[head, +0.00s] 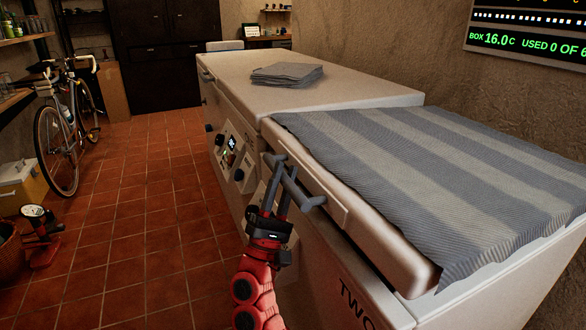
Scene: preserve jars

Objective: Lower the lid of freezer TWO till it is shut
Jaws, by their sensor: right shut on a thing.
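Freezer TWO (362,305) is the near white chest at the right, with "TWO" in dark letters on its front. Its lid (390,250) lies level or nearly so over the body; I cannot tell whether a thin gap is left under it. A grey-and-white striped cloth (425,165) covers most of the lid's top. My left gripper is not in view.
Another white chest (345,93) stands beyond, with a folded grey cloth (287,74) on top and a control panel (232,145) on its front. The tiled floor (145,205) to the left is open. A bicycle (65,125) and a red-based scale (42,235) stand at the far left.

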